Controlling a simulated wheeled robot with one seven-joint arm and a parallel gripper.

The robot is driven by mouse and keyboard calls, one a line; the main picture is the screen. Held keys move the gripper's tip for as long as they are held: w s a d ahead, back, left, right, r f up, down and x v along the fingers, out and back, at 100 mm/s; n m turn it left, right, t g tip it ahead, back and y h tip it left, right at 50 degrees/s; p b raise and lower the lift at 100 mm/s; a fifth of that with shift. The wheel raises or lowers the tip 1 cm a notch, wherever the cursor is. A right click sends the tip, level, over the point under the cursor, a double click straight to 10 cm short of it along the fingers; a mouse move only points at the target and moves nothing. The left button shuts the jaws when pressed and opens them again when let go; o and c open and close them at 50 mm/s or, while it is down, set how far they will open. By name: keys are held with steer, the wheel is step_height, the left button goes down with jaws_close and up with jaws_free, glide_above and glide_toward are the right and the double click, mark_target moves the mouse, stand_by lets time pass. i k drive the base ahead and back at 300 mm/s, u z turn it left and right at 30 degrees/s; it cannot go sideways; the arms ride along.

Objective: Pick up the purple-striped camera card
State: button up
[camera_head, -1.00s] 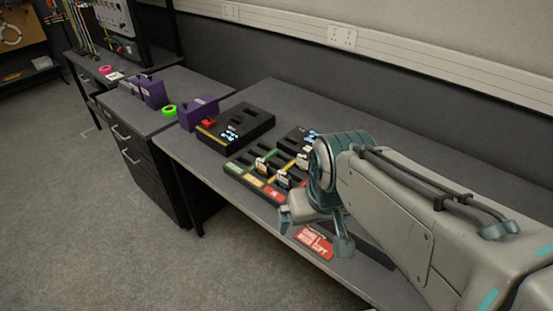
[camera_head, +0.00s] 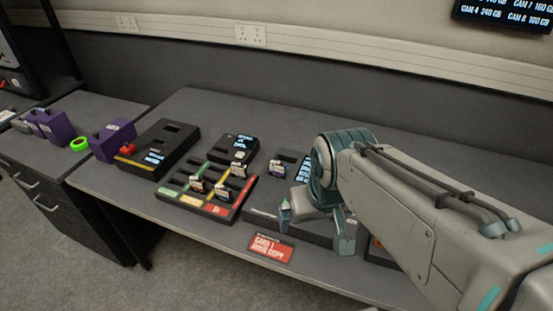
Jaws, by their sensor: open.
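Several small camera cards stand in the slotted tray (camera_head: 207,210) with green, yellow and red labels, among them a front card (camera_head: 222,193), a left card (camera_head: 197,186) and a back card (camera_head: 238,171). Another card (camera_head: 277,168) stands at the left side of a dark device to the right of the tray. Stripe colours are too small to tell, so I cannot pick out the purple-striped one. My gripper (camera_head: 317,226) is open with nothing visible between its fingers. It is right of the tray, over the dark device, and hides part of it.
A red sign card (camera_head: 271,248) lies at the bench's front edge. Purple boxes (camera_head: 112,140) and a green tape roll (camera_head: 79,144) are left. The bench's back is clear.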

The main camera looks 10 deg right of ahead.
mark_target(278, 171)
steer(key=u, duration=1.4)
steer(key=i, duration=0.5)
steer(key=z, duration=2.6)
